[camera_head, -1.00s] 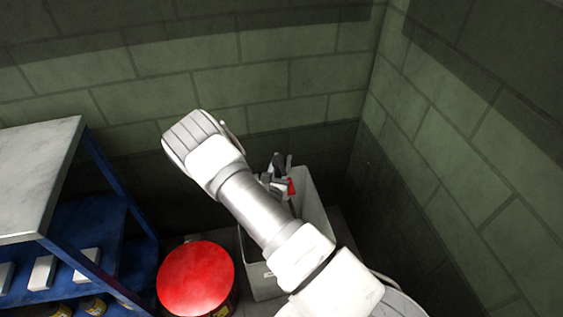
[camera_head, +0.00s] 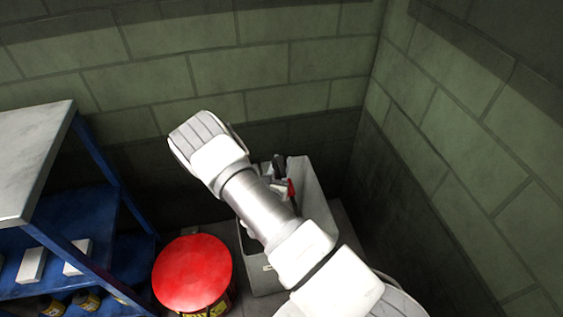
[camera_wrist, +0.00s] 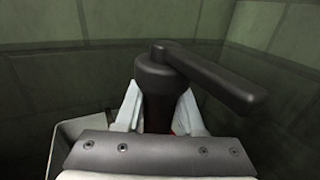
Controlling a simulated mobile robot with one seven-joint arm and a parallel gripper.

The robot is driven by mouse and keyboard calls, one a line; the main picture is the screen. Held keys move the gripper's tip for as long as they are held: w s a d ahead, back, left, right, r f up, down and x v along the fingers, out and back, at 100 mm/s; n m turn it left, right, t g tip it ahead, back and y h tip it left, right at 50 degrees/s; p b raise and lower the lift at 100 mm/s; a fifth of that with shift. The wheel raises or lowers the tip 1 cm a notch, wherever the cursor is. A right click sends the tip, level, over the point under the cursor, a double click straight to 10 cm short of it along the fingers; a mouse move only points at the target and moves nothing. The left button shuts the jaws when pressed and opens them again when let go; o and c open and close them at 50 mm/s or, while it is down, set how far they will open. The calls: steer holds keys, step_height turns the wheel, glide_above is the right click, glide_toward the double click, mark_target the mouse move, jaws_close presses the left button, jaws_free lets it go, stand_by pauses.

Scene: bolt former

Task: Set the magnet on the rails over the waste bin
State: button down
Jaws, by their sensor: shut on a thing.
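The magnet (camera_wrist: 158,90) is a dark grey upright post with a lever-like handle on top, pointing right in the wrist view. My gripper (camera_wrist: 160,112) is shut on it, with a pale finger on each side of the post. In the head view, the magnet's dark top (camera_head: 279,165) and a bit of red show beyond my forearm. The grey waste bin (camera_head: 312,192) stands below and behind my arm, and the gripper appears over it. A pale bin edge (camera_wrist: 84,132) shows at lower left in the wrist view. The rails and the magnet's underside are hidden.
A round red-topped drum (camera_head: 193,272) stands left of the bin. A blue-framed shelf unit with a grey top (camera_head: 30,160) is at far left, with white blocks on its shelf. Block walls meet in a corner close behind and right of the bin.

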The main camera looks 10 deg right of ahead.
steer(key=shift+f+b, duration=1.1)
steer(key=shift+f, duration=0.6)
steer(key=c, duration=0.6)
jaws_free()
steer(key=shift+o, duration=0.8)
steer(key=shift+f, duration=0.1)
steer(key=shift+s+a, duration=0.1)
steer(key=shift+s, duration=0.05)
